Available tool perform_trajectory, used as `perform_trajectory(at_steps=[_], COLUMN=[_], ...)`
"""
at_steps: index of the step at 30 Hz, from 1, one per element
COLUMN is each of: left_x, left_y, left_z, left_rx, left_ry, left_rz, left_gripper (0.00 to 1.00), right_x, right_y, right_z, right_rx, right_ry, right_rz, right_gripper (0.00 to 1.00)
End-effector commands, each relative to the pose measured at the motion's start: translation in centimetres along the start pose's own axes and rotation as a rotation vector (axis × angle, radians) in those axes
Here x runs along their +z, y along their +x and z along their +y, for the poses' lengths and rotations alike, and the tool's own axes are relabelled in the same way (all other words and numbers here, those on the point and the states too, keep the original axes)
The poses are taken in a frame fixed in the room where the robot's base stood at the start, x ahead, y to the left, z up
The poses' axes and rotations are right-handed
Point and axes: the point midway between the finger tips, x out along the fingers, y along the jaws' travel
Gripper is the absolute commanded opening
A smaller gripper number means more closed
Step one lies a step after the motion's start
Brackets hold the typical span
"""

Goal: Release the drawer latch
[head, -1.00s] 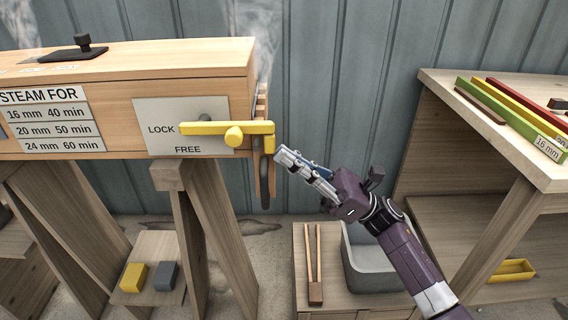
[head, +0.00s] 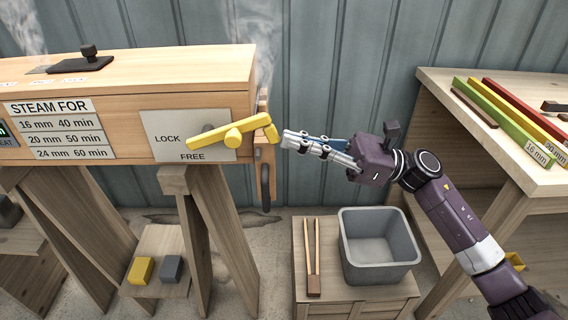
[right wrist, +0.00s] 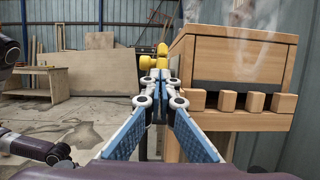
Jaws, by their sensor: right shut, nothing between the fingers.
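The yellow latch handle (head: 235,132) is on a plate marked LOCK and FREE, on the end of a wooden steam box (head: 120,95). The handle is tilted, its left end lower towards FREE and its right hooked end higher. My right gripper (head: 286,140) is shut and empty, its tips just right of that hooked end. I cannot tell whether they touch. In the right wrist view the shut fingers (right wrist: 159,92) point at the yellow handle (right wrist: 154,61). My left gripper is not in view.
A grey bin (head: 380,275) and wooden tongs (head: 313,258) are on a low crate below my right arm. A bench (head: 455,83) with coloured strips is at the right. Yellow and grey blocks (head: 141,270) sit under the steam box.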

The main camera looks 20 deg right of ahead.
Motion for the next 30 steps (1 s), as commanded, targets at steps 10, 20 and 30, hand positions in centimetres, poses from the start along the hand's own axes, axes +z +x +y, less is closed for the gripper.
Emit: perform_trajectory(at_steps=[10,20,30], left_x=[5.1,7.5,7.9], left_y=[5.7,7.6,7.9], left_z=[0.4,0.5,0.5], left_rx=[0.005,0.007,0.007], left_ry=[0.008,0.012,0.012], left_rz=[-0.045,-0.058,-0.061], left_gripper=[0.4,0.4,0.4], right_x=[3.4,6.1,7.8], right_y=[1.3,3.0,4.3], right_z=[0.0,0.1,0.1], right_rx=[0.001,0.004,0.002], right_ry=[-0.006,-0.002,0.0], right_rz=[0.203,0.192,0.191], right_gripper=[0.0,0.0,0.0])
